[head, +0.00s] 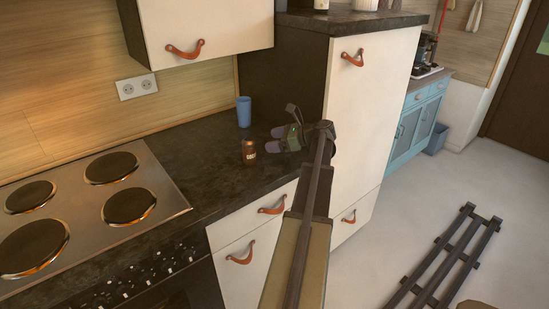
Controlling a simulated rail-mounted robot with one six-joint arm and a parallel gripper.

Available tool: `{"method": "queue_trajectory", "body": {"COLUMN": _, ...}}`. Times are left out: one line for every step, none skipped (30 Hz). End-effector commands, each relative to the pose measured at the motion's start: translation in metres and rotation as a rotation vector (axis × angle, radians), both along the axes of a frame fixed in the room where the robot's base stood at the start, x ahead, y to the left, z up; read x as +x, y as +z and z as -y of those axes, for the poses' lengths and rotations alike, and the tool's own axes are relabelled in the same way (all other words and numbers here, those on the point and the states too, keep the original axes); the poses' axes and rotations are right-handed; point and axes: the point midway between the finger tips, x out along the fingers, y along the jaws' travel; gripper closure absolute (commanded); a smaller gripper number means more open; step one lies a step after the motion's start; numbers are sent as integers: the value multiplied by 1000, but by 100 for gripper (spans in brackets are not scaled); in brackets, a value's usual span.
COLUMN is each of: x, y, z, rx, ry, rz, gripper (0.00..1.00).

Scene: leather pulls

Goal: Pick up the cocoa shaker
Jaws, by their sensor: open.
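The cocoa shaker (249,154) is a small brown cylinder with pale lettering on its side. My gripper (272,139) has two purple-grey fingers that point left over the counter. The fingers are just right of the shaker and somewhat behind it in the picture. They are open, and nothing shows between them. Whether a finger touches the shaker is hard to tell from this view. My arm hides part of the counter's right end.
A blue cup (244,111) stands behind the shaker near the wall. A stove top (90,215) with several burners is at the left. A tall cream cabinet (365,110) bounds the counter on the right. The counter left of the shaker is clear.

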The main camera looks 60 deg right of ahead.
Motion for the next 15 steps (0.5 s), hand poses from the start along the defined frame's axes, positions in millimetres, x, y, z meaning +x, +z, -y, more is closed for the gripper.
{"method": "queue_trajectory", "body": {"x": -10, "y": -18, "z": -5, "rx": 16, "ry": -1, "rz": -47, "gripper": 20}}
{"method": "queue_trajectory", "body": {"x": -14, "y": -22, "z": -6, "rx": 24, "ry": -3, "rz": -72, "gripper": 20}}
{"method": "queue_trajectory", "body": {"x": -17, "y": -25, "z": -7, "rx": 31, "ry": -4, "rz": -93, "gripper": 20}}
{"method": "queue_trajectory", "body": {"x": -18, "y": -25, "z": -7, "rx": 33, "ry": -4, "rz": -99, "gripper": 20}}
{"method": "queue_trajectory", "body": {"x": -18, "y": -24, "z": -7, "rx": 34, "ry": -3, "rz": -101, "gripper": 20}}
{"method": "queue_trajectory", "body": {"x": -17, "y": -24, "z": -7, "rx": 34, "ry": -3, "rz": -101, "gripper": 20}}
{"method": "queue_trajectory", "body": {"x": -16, "y": -25, "z": -7, "rx": 33, "ry": -3, "rz": -101, "gripper": 20}}
{"method": "queue_trajectory", "body": {"x": -13, "y": -26, "z": -8, "rx": 33, "ry": -2, "rz": -100, "gripper": 20}}
{"method": "queue_trajectory", "body": {"x": -8, "y": -29, "z": -10, "rx": 33, "ry": -2, "rz": -100, "gripper": 20}}
{"method": "queue_trajectory", "body": {"x": -4, "y": -32, "z": -11, "rx": 32, "ry": 0, "rz": -100, "gripper": 20}}
{"method": "queue_trajectory", "body": {"x": 1, "y": -34, "z": -13, "rx": 32, "ry": 0, "rz": -100, "gripper": 20}}
{"method": "queue_trajectory", "body": {"x": 8, "y": -38, "z": -16, "rx": 32, "ry": 1, "rz": -100, "gripper": 20}}
{"method": "queue_trajectory", "body": {"x": 14, "y": -41, "z": -17, "rx": 32, "ry": 0, "rz": -100, "gripper": 20}}
{"method": "queue_trajectory", "body": {"x": 20, "y": -43, "z": -19, "rx": 32, "ry": 0, "rz": -100, "gripper": 20}}
{"method": "queue_trajectory", "body": {"x": 26, "y": -45, "z": -21, "rx": 31, "ry": 1, "rz": -100, "gripper": 20}}
